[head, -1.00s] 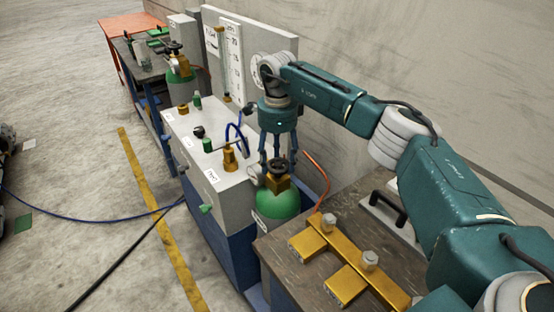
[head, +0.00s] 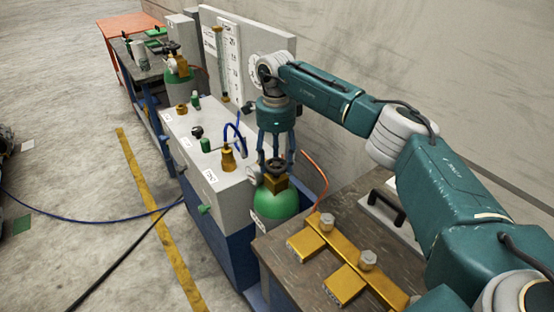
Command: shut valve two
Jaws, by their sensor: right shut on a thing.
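A green gas cylinder (head: 276,203) stands between the white bench unit and the wooden bench, with a brass valve block (head: 278,183) and a dark handwheel (head: 275,165) on top. My right gripper (head: 275,160) points down over this valve, with its fingers around the handwheel and shut on it. The fingers hide part of the wheel. A second green cylinder (head: 179,82) with a brass valve stands farther back. I cannot read a label that says which valve is number two. My left gripper is not in view.
The white bench unit (head: 185,130) carries brass fittings, a green-bodied valve (head: 206,145) and a blue hose (head: 233,130). A wooden bench (head: 290,262) at front holds a brass bar (head: 350,262). An orange hose (head: 318,172) rises beside the cylinder. Cables cross the floor at left.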

